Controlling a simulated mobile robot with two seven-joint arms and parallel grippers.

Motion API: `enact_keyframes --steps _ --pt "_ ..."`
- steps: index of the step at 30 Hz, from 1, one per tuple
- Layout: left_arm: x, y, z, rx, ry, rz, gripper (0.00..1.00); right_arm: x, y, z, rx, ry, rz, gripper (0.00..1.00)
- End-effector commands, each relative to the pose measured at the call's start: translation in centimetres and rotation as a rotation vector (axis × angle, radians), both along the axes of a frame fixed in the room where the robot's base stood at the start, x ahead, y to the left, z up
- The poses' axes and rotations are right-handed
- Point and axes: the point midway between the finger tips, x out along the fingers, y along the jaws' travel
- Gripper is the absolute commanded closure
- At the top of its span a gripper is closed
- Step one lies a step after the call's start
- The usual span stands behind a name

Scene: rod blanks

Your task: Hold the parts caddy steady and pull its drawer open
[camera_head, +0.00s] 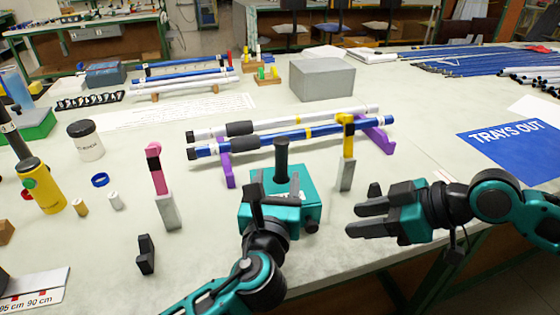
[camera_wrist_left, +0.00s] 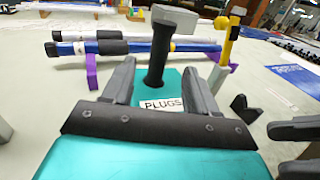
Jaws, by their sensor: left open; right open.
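The parts caddy (camera_head: 298,178) is a teal box with an upright black post handle (camera_head: 282,158). In the left wrist view the caddy (camera_wrist_left: 206,72) carries a white PLUGS label (camera_wrist_left: 161,105). My left gripper (camera_head: 277,190) is open at the caddy's near side. In the wrist view its fingers (camera_wrist_left: 158,75) lie to either side of the handle (camera_wrist_left: 160,50), with gaps beside it. My right gripper (camera_head: 358,215) is open and empty, to the right of the caddy and apart from it. I cannot make out the drawer; my left gripper covers the caddy's near part.
Behind the caddy, blue and white rods (camera_head: 310,132) rest on a purple rack (camera_head: 376,135). A yellow-topped post (camera_head: 346,160) stands right of the caddy, a pink-topped one (camera_head: 160,185) left. A grey box (camera_head: 321,80) stands farther back. The table's front edge is close.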

Motion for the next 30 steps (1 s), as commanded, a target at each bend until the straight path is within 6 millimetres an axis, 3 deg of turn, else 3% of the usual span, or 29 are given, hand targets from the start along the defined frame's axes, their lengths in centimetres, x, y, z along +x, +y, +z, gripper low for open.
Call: enact_keyframes --steps 9,15,21,30 --pt "6.3 -0.6 0.1 -0.001 -0.002 0.002 0.42 0.0 0.0 0.0 0.000 0.000 0.000 0.57" --pt "9.0 -0.9 0.1 -0.003 -0.001 0.001 0.42 0.0 0.0 0.0 0.000 0.000 0.000 0.57" --pt "10.2 -1.0 0.0 -0.004 -0.001 0.000 0.42 0.0 0.0 0.0 0.000 0.000 0.000 0.57" --pt "10.4 -1.0 0.0 -0.004 0.000 0.000 0.42 0.0 0.0 0.0 0.000 0.000 0.000 0.57"
